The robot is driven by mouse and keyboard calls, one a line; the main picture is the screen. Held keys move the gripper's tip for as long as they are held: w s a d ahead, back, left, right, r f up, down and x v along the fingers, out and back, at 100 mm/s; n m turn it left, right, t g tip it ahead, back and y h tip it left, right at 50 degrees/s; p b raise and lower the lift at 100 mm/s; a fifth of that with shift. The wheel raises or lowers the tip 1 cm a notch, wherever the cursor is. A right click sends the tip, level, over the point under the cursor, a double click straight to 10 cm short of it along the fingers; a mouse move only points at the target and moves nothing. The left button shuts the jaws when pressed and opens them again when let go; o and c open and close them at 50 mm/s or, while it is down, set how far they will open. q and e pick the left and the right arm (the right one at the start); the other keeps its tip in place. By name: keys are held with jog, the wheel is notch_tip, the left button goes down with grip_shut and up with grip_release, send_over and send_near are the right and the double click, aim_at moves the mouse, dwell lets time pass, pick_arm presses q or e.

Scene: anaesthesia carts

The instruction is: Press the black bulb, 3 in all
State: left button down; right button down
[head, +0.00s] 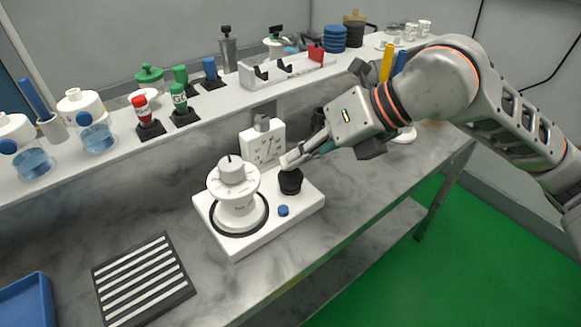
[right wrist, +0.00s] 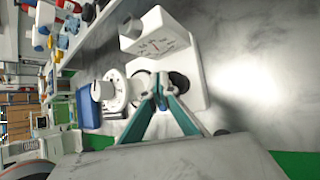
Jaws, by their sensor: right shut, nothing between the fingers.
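The black bulb (head: 290,182) stands upright on the right part of a white base plate (head: 270,233) on the grey marbled bench. My right gripper (head: 291,160) is shut and empty, reaching in from the right, with its fingertips at the top of the bulb. I cannot tell whether they touch it. In the right wrist view the teal-lined fingers (right wrist: 160,82) meet in front of the dark bulb (right wrist: 179,82), partly hiding it. My left gripper is in neither view.
On the same plate are a white dial knob unit (head: 238,203) and a small blue button (head: 283,210). A white gauge (head: 263,148) stands behind. A striped black mat (head: 143,279) and blue tray (head: 28,303) lie left. Bottles and valves line the back shelf.

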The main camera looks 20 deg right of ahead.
aim_at(295, 171)
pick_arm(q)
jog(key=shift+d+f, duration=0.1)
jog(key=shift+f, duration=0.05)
pick_arm(e)
jog(key=shift+f, duration=0.55)
dwell(0.5)
jog(key=shift+r+p, duration=0.35)
jog(key=shift+r, duration=0.45)
jog(key=shift+r+p, duration=0.3)
jog(key=shift+r, duration=0.25)
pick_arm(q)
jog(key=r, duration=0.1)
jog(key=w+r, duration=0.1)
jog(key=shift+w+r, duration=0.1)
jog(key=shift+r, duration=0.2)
pick_arm(e)
jog(key=shift+f, duration=0.1)
